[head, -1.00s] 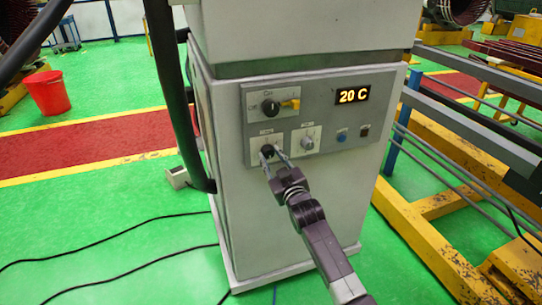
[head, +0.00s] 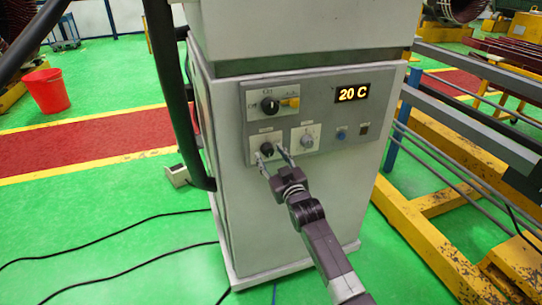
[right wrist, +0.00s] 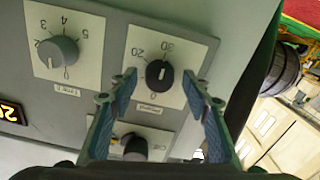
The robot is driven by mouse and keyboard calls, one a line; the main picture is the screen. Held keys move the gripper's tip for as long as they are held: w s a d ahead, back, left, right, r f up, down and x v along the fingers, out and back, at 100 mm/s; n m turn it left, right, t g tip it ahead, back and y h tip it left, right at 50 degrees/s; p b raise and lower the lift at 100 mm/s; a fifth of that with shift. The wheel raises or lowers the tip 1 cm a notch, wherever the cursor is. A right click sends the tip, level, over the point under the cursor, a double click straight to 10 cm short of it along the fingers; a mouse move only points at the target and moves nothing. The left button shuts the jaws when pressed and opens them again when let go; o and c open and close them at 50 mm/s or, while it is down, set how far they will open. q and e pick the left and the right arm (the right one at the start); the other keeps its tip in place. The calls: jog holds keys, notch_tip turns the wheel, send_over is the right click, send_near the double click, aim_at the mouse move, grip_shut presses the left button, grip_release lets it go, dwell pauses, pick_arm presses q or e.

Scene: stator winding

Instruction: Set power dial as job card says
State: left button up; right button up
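The grey cabinet's control panel (head: 320,110) faces me. Its lower left black dial (head: 267,149) sits on a white plate. The dial shows close up in the right wrist view (right wrist: 159,75), with marks 0, 20 and 30 readable. Its white line runs upright in that picture, with its upper end toward the 30. The word on its plate is too small to read surely. My right gripper (head: 270,160) has its fingers on either side of this dial. In the right wrist view the fingertips (right wrist: 161,87) stand apart from it, with gaps on both sides. My left gripper is not in view.
A grey dial marked up to 5 (right wrist: 58,54) is beside it. Above is a black rotary switch (head: 270,105) with a yellow part. A display (head: 352,93) reads 20 C. A blue button (head: 341,135) is at right. Yellow rails (head: 430,240) stand right of the cabinet.

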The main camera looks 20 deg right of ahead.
jog(key=shift+r, duration=0.1)
jog(key=s, duration=1.2)
jog(key=shift+d, duration=0.2)
